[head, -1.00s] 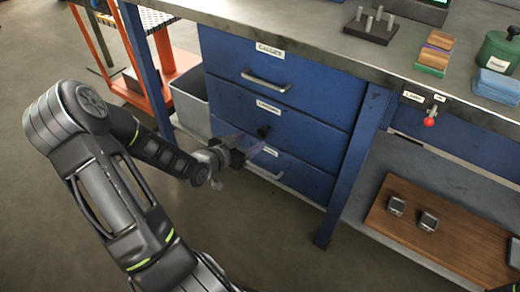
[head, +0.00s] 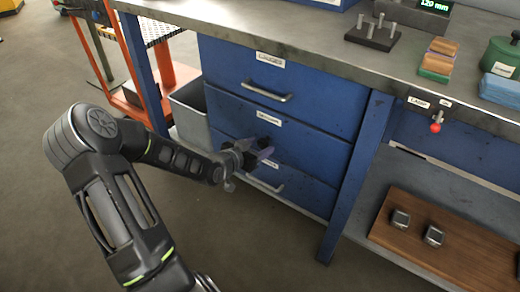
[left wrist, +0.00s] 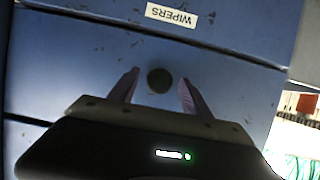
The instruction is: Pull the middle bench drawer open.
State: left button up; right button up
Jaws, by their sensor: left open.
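The middle bench drawer (head: 312,147) has a blue front and a small white label (head: 268,118). It is shut, level with the drawers above and below. Its dark round knob (left wrist: 159,81) shows in the left wrist view; in the head view my gripper largely covers it. My left gripper (head: 266,155) is at the drawer front, open and empty. In the left wrist view its two fingers (left wrist: 159,76) stand on either side of the knob, with gaps between. I cannot tell how deep the knob sits between them. My right gripper is not in view.
The top drawer (head: 315,98) and the bottom drawer (head: 310,187) have bar handles. In the left wrist view an upside-down WIPERS label (left wrist: 171,15) is on the neighbouring drawer. A grey bin (head: 188,112) stands left of the drawers, a blue bench leg (head: 352,185) right. The floor in front is clear.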

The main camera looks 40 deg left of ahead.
pick_arm(q)
jog(key=shift+w+f, duration=0.15)
jog(key=shift+w, duration=0.2)
jog(key=shift+c, duration=0.5)
grip_shut()
dwell(0.8)
